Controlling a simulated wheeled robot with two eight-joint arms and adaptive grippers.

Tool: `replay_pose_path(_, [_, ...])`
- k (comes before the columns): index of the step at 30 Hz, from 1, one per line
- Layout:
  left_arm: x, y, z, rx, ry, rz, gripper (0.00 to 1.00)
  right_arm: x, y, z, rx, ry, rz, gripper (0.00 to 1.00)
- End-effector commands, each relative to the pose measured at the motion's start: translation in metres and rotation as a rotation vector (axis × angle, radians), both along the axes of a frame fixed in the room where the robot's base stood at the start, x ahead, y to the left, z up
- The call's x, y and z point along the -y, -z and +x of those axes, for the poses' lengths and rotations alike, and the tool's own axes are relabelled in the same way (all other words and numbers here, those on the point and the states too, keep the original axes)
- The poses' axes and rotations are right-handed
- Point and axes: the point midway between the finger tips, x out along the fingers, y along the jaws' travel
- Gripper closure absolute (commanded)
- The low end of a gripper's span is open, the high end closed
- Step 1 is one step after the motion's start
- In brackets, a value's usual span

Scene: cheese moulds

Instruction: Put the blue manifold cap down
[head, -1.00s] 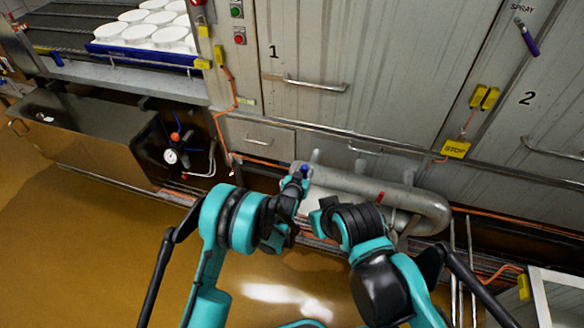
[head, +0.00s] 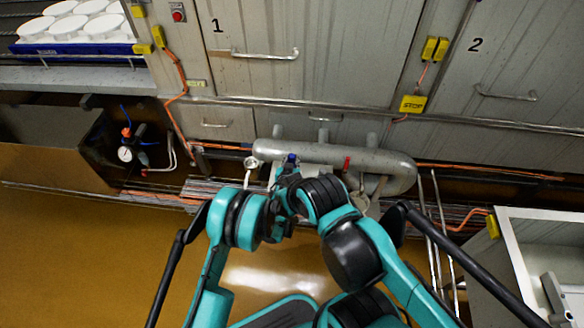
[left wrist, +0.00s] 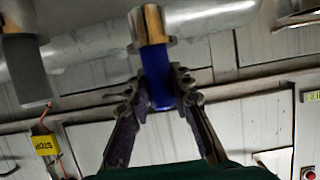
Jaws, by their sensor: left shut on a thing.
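The blue manifold cap (left wrist: 158,78) is between the two fingers of my left gripper (left wrist: 160,92), which is shut on it. A brass-coloured fitting (left wrist: 147,25) shows directly beyond the cap in the left wrist view, in front of the grey manifold pipe (left wrist: 205,18). I cannot tell whether cap and fitting are joined. In the head view the cap shows as a small blue spot (head: 291,157) above my left gripper (head: 287,172), at the front of the grey manifold (head: 335,160). My right arm crosses close beside the left one; its fingers cannot be made out.
A red handle (head: 347,163) stands on the manifold, right of the cap. A pressure gauge (head: 125,154) is in a recess at left. White moulds (head: 85,27) stand on a blue tray at upper left. A white-edged cabinet (head: 515,250) is at right. The brown floor is open at left.

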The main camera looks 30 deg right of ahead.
Motion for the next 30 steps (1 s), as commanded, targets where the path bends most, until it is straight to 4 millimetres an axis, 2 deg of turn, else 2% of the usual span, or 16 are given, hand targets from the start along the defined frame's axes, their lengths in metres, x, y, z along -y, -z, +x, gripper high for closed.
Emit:
replay_pose_path(3, [0.000,0.020,0.000,0.000,0.000,0.000,1.00,0.000,0.010,0.000,0.000,0.000,0.000,1.00])
replay_pose_path(6, [0.000,0.031,0.000,0.000,0.000,0.000,1.00,0.000,0.014,0.000,0.000,0.000,0.000,1.00])
replay_pose_path(17, [0.000,0.033,0.000,0.000,0.000,0.000,1.00,0.000,0.012,0.000,0.000,0.000,0.000,1.00])
replay_pose_path(18, [0.000,0.032,0.000,0.000,0.000,0.000,0.68,0.000,0.012,0.000,0.000,0.000,0.000,1.00])
replay_pose_path(19, [0.000,0.032,0.000,0.000,0.000,0.000,0.60,0.000,0.012,0.000,0.000,0.000,0.000,1.00])
replay_pose_path(20, [0.000,0.032,0.000,0.000,0.000,0.000,0.58,0.000,0.012,0.000,0.000,0.000,0.000,1.00])
replay_pose_path(30, [0.000,0.029,0.000,0.000,0.000,0.000,0.58,0.000,0.012,0.000,0.000,0.000,0.000,1.00])
